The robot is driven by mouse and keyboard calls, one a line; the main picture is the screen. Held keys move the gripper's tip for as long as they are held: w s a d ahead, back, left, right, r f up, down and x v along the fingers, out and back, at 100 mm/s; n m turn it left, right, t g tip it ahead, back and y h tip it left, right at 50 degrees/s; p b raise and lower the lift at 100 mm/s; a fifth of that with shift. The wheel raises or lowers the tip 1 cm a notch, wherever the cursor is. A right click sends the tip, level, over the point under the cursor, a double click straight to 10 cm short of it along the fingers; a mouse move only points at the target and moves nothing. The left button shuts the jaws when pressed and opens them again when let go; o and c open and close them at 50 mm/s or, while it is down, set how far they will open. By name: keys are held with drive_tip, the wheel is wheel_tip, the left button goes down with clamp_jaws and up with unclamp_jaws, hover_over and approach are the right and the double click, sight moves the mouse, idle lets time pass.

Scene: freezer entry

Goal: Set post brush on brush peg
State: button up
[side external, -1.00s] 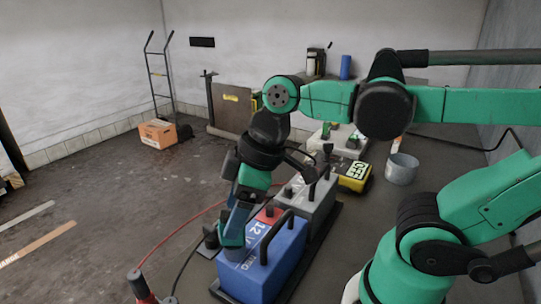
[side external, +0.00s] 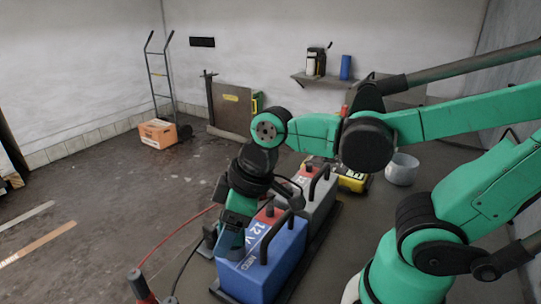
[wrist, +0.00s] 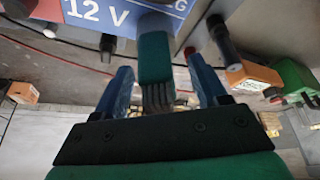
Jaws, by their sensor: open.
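A green block with a grey ribbed, bristle-like end, which looks like the post brush (wrist: 154,57), shows in the wrist view. It lies between the two blue fingers of my gripper (wrist: 160,82), with a gap on each side. My gripper is open. In the side view my gripper (side external: 230,242) points down close beside the left face of the blue 12 V battery (side external: 262,262); the brush cannot be made out there. A dark upright cylinder (wrist: 221,40), possibly the brush peg, stands right of the fingers in the wrist view; I cannot tell for sure.
A grey battery (side external: 314,205) stands behind the blue one. A yellow case (side external: 354,181) and a grey bucket (side external: 402,169) are farther back. Red and black cables cross the floor at left. An orange box (side external: 157,133) stands by the hand truck (side external: 160,80). The left floor is mostly clear.

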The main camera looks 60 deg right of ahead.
clamp_jaws()
drive_tip(key=shift+r, duration=0.1)
idle(0.3)
wheel_tip(320, 180, up, 24)
idle(1.2)
